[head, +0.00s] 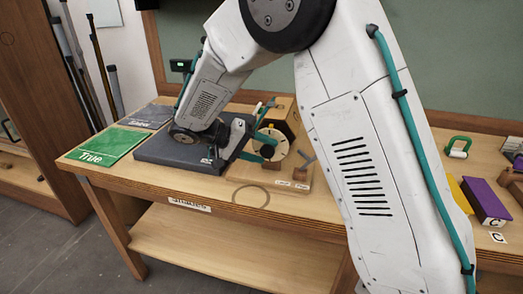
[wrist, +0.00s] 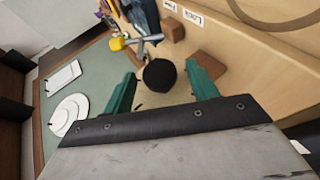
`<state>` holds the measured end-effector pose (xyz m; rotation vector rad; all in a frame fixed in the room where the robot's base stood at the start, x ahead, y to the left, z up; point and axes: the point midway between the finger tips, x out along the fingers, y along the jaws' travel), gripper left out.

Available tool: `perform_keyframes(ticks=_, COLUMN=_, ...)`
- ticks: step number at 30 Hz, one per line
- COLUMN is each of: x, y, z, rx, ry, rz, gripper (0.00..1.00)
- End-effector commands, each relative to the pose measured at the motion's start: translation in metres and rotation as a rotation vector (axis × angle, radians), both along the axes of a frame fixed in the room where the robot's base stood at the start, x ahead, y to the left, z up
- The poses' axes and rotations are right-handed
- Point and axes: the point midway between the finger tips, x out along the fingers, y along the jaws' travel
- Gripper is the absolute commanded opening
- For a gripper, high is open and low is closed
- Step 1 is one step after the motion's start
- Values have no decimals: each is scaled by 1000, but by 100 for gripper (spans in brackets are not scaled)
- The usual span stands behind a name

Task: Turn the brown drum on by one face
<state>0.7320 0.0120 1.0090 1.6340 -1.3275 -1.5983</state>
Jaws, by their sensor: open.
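In the head view my gripper (head: 263,146) is at the wooden stand on the bench, in front of a pale round dial (head: 277,148). A wood-brown body with a dark face (head: 287,113), probably the brown drum, shows behind the dial, partly hidden by my arm. In the wrist view my gripper (wrist: 163,88) is open, with its teal fingers apart on either side of a round black knob (wrist: 160,75). I cannot tell whether either finger touches the knob. The drum's faces are not clear in the wrist view.
A dark grey slab (head: 180,153) and a green "True" mat (head: 103,147) lie to the left. A purple block (head: 485,202) is at the right. The bench front is clear.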

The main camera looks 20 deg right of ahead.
Motion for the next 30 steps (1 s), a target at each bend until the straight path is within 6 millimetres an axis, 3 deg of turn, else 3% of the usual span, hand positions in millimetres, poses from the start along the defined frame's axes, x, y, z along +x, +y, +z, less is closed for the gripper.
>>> perform_keyframes(ticks=9, x=8, y=45, z=22, rx=2, ry=-2, rz=4, gripper=58)
perform_keyframes(ticks=15, x=12, y=64, z=33, rx=0, ry=-1, rz=3, gripper=58)
perform_keyframes(ticks=30, x=13, y=68, z=32, rx=23, ry=52, rz=37, gripper=58)
